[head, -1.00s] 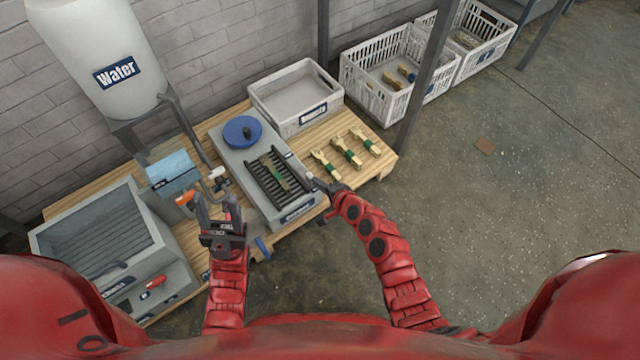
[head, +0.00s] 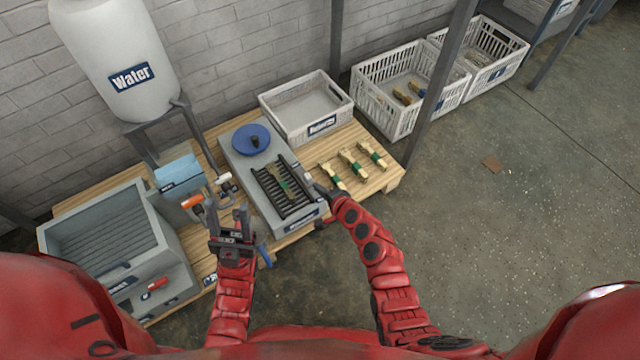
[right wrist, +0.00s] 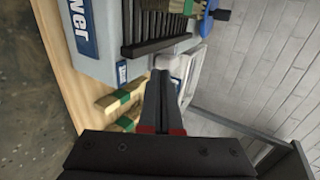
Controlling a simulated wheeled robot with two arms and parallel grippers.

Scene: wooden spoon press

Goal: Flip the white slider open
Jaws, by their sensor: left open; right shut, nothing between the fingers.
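My right gripper (head: 316,188) is at that right edge of the press, shut and empty. My left gripper (head: 231,214) is open and empty, left of the press near the pallet's front edge.
A white crate (head: 290,126) stands behind. The floor at right is mostly clear.

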